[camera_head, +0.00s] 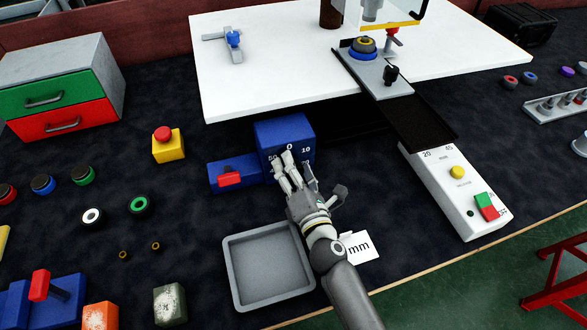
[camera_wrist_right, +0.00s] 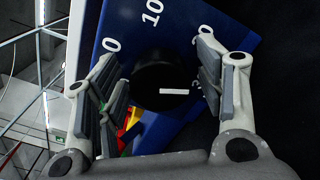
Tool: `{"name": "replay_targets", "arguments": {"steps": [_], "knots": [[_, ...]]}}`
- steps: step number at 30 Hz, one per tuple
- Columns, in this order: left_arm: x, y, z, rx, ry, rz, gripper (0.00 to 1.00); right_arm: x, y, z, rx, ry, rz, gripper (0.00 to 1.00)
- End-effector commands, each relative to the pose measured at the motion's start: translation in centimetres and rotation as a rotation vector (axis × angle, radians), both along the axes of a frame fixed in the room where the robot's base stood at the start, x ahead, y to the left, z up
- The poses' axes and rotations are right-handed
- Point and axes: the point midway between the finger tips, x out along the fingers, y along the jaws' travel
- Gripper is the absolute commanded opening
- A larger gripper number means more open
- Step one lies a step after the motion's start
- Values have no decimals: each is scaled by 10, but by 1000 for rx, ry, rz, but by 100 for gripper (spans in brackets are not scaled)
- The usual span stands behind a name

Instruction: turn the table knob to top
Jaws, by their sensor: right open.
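The blue box with the table knob (camera_head: 287,133) stands in front of the white table in the head view, with white numbers on its face. My right gripper (camera_head: 287,162) reaches up to that face and hides the knob there. In the right wrist view the black round knob (camera_wrist_right: 160,75) lies between the open fingers of my right gripper (camera_wrist_right: 160,88), one finger on each side. I cannot tell whether they touch it. A white mark (camera_wrist_right: 173,91) on the knob runs sideways in that picture. My left gripper is not in view.
A blue block with a red switch (camera_head: 229,178) adjoins the knob box on the left. A grey tray (camera_head: 232,275) and a white "mm" card (camera_head: 359,247) lie near my right arm. The white table (camera_head: 270,80) rises behind. A white control panel (camera_head: 450,190) stands right.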

Motion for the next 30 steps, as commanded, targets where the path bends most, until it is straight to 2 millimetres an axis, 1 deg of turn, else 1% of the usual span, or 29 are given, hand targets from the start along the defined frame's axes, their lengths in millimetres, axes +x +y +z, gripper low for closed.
{"name": "replay_targets", "arguments": {"steps": [1,9,12,22,26,30], "knots": [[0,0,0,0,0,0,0,0,0,0,0,0,0,63],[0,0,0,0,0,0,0,0,0,0,-1,0,0,28],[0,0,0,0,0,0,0,0,0,0,-1,0,0,17],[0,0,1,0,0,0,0,0,0,0,-52,-17,0,17],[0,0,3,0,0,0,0,0,0,0,-121,-39,1,17],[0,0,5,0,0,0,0,0,0,0,-225,-72,1,17]]}}
